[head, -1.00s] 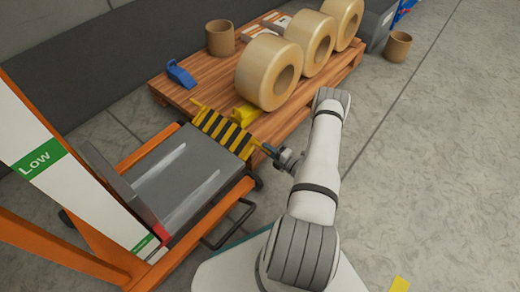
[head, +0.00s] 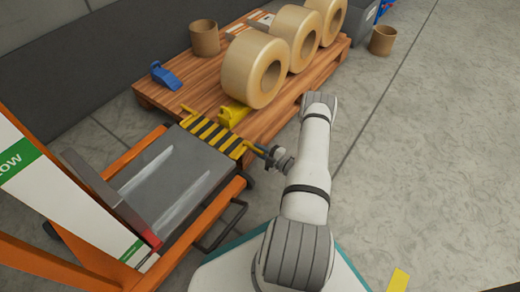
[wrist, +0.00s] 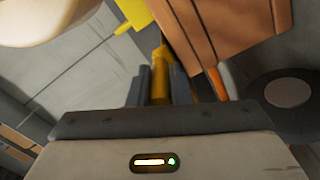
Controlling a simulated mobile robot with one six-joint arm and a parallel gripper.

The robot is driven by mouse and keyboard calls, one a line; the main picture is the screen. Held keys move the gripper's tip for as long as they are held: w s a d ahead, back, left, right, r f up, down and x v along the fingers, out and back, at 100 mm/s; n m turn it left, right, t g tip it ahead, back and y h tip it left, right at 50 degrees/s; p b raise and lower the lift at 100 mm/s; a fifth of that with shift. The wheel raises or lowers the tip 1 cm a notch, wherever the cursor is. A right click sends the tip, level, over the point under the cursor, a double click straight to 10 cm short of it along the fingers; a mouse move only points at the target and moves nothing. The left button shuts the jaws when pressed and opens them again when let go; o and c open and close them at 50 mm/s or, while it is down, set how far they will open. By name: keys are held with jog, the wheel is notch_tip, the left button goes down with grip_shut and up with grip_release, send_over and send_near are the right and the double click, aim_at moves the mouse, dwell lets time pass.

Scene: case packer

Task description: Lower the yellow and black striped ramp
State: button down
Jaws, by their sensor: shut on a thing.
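The yellow and black striped ramp (head: 211,134) sits at the far edge of the grey lift platform (head: 165,185), beside the wooden pallet. It lies at a shallow angle, its far edge close to the pallet; I cannot tell whether it touches. My gripper (head: 263,151) is at the ramp's right end, shut on a yellow bar there. In the wrist view, the two grey fingers (wrist: 160,88) close around the yellow bar (wrist: 160,68). The rest of the ramp is mostly out of that view.
The pallet (head: 165,95) carries large tan rolls (head: 254,68), a blue tape dispenser (head: 164,76), a brown cup (head: 205,38) and a yellow block (head: 233,115) close to the ramp. An orange lift frame (head: 50,250) stands at left. The floor at right is mostly clear.

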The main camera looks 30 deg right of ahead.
jog(key=shift+a, duration=0.2)
jog(key=c, duration=1.3)
grip_release()
jog(key=shift+f, duration=0.1)
jog(key=shift+d, duration=0.1)
jog(key=p+v, duration=0.2)
jog(key=v, duration=0.6)
jog(key=shift+p, duration=0.35)
